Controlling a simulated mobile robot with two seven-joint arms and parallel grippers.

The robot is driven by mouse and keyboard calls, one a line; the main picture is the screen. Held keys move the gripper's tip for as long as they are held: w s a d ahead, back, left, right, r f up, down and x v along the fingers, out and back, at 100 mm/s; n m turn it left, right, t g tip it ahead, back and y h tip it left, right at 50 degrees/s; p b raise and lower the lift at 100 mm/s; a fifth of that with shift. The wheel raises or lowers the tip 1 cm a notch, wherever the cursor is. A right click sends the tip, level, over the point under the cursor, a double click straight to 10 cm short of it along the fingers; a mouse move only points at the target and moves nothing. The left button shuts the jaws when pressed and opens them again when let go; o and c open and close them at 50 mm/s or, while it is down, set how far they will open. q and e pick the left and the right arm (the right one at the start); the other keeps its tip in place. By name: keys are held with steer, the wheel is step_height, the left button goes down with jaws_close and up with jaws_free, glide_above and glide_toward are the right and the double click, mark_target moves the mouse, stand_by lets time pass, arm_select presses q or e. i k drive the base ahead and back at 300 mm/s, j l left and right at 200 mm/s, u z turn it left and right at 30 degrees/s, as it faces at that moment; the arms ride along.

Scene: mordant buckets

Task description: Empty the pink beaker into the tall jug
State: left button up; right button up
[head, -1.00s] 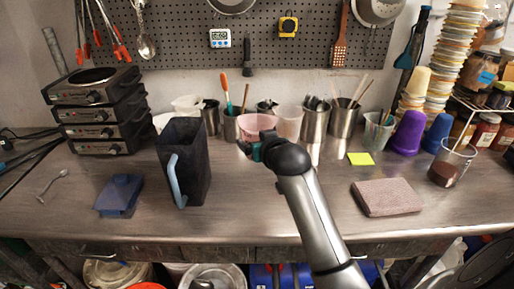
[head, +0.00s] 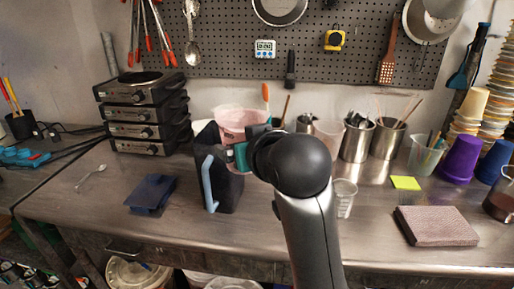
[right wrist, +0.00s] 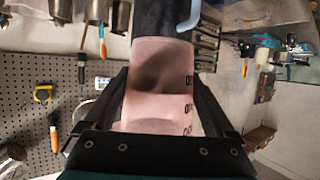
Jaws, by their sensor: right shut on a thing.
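The pink beaker (head: 240,119) is held up at the top of the tall jug in the head view. In the right wrist view the beaker (right wrist: 160,75) fills the space between my fingers; its contents are not visible and I cannot tell its exact tilt. The tall jug (head: 226,188) is dark with a pale blue handle and stands on the bench, partly covered by the beaker and my gripper. It also shows beyond the beaker in the right wrist view (right wrist: 155,18). My right gripper (right wrist: 162,88) is shut on the beaker. My left gripper is not in view.
A blue folded item (head: 150,193) lies left of the jug. Stacked hotplates (head: 145,115) stand behind left. A small clear measuring cup (head: 345,198) stands right of my arm.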

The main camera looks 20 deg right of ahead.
mark_target(221, 188)
steer(key=i+l, duration=0.15)
steer(key=l, duration=0.15)
steer(key=i+l, duration=0.15)
steer(key=l, duration=0.2)
steer(key=i+l+u, duration=0.1)
steer(key=u, duration=0.2)
steer(key=l+u, duration=0.3)
steer(key=u, duration=0.6)
steer(key=i+l, duration=0.05)
